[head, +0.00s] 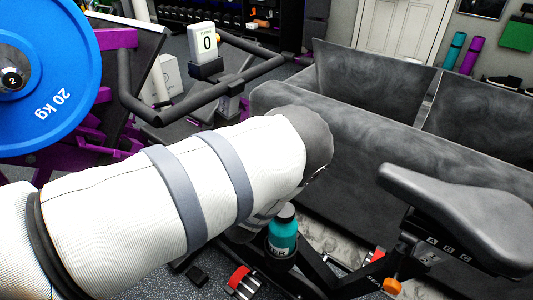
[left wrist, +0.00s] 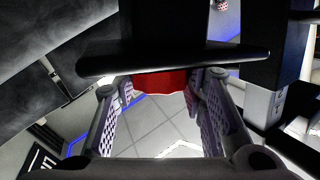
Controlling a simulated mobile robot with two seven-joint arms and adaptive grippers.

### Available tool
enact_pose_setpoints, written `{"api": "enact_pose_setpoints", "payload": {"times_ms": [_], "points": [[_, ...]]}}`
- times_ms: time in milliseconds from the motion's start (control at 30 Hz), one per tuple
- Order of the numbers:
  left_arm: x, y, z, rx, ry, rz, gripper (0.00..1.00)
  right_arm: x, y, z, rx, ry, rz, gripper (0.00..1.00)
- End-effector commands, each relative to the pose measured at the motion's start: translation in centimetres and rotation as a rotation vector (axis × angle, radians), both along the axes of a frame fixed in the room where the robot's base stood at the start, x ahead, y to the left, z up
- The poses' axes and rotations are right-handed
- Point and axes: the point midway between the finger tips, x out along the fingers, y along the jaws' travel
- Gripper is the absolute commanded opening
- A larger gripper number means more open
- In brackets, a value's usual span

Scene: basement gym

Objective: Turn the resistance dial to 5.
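The exercise bike's small white display (head: 207,42) reads 0 above its black handlebars (head: 165,110) in the head view. In the left wrist view a red dial (left wrist: 160,82) shows below a dark flat plate (left wrist: 175,60). My left gripper (left wrist: 158,92) has its two fingers apart, one on each side of the dial. I cannot tell whether the fingertips touch it. No number or pointer on the dial can be read. In the head view my left arm hides the bike's middle, the dial and the left gripper. My right gripper is not in view.
The black saddle (head: 455,210) is at the right, and a teal bottle (head: 283,235) stands on the bike frame. A blue 20 kg plate (head: 45,75) is at the left, near my arm. Large dark grey boxes (head: 400,140) stand behind the bike.

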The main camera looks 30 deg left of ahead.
Motion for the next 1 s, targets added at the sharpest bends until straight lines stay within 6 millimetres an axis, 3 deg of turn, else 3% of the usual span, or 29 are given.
{"api": "enact_pose_setpoints", "payload": {"times_ms": [600, 633, 700, 1000], "points": [[-0.1, 0.0, -0.1, 0.004, 0.061, -0.117, 0.1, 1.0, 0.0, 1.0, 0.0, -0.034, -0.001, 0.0], [-0.1, 0.0, -0.1, 0.004, 0.061, -0.117, 0.42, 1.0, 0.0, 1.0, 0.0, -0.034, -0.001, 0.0], [-0.1, 0.0, -0.1, 0.004, 0.061, -0.117, 0.58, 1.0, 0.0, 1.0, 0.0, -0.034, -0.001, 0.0], [-0.1, 0.0, -0.1, 0.004, 0.061, -0.116, 0.59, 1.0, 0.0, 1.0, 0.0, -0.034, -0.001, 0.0]]}}
